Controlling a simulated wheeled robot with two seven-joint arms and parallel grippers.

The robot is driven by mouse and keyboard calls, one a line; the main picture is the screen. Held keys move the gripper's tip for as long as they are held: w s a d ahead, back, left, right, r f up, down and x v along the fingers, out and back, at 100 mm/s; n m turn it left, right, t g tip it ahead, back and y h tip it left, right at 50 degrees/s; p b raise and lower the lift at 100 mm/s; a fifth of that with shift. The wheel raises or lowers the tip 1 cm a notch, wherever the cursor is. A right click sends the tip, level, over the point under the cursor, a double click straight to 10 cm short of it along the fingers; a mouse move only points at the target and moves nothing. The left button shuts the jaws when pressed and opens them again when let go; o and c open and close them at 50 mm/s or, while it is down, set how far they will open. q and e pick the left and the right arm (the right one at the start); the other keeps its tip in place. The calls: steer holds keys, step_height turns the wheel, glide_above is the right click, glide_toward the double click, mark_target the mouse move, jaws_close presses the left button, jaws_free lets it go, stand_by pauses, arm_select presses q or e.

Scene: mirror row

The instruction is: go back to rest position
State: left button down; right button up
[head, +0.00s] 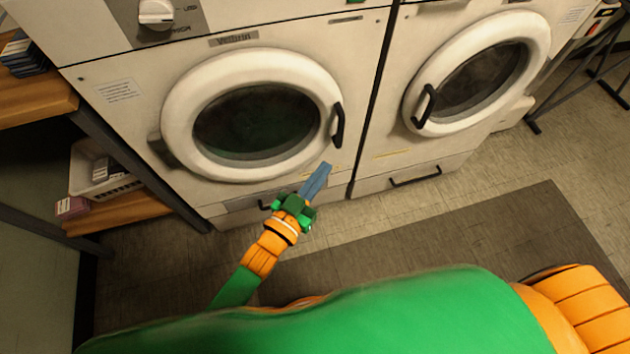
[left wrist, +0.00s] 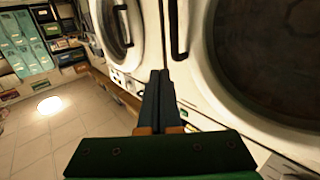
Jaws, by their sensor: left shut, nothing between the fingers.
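My left gripper (head: 318,181) is shut and empty, in front of the lower right part of the left washer (head: 150,120). Its blue-grey fingers lie together and point up and right, below the black door handle (head: 337,126). In the left wrist view the closed fingers (left wrist: 159,92) show at the centre, with washer doors beyond them. The left washer's round door (head: 185,90) looks closed. My right gripper is not in view; only orange and green parts of my body show at the bottom right.
A second washer (head: 385,165) stands to the right, its round door (head: 413,100) apparently closed. A wooden shelf (head: 125,212) with a white basket (head: 85,170) is at the left. A dark mat (head: 480,245) lies on the tiled floor. A dark metal frame (head: 565,85) stands at the far right.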

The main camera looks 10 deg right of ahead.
arm_select(q)
steer(key=s+a+f+n+g+y, duration=0.2)
steer(key=s+a+f+y, duration=0.2)
steer(key=a+f, duration=0.5)
steer(key=s+a+f+n+g+y, duration=0.15)
steer(key=s+a+f+y, duration=0.3)
steer(key=f, duration=0.75)
steer(key=s+a+f+n+g+y, duration=0.1)
steer(key=s+a+f+g+y, duration=0.1)
steer(key=s+a+f+g, duration=0.5)
steer(key=s+a+f+n+y, duration=0.1)
steer(key=s+a+f, duration=0.15)
steer(key=s, duration=0.35)
steer(key=s+a+f, duration=0.2)
steer(key=s+a, duration=0.1)
steer(key=s, duration=0.3)
step_height(320, 180, up, 12)
steer(key=s+g+p, duration=0.1)
steer(key=s+p, duration=0.1)
steer(key=p, duration=1)
steer(key=shift+s+a+g+p, duration=0.2)
steer(key=shift+g+p, duration=0.15)
steer(key=shift+p, duration=0.05)
steer(key=shift+r+n+y, duration=0.1)
steer(key=shift+n+y, duration=0.15)
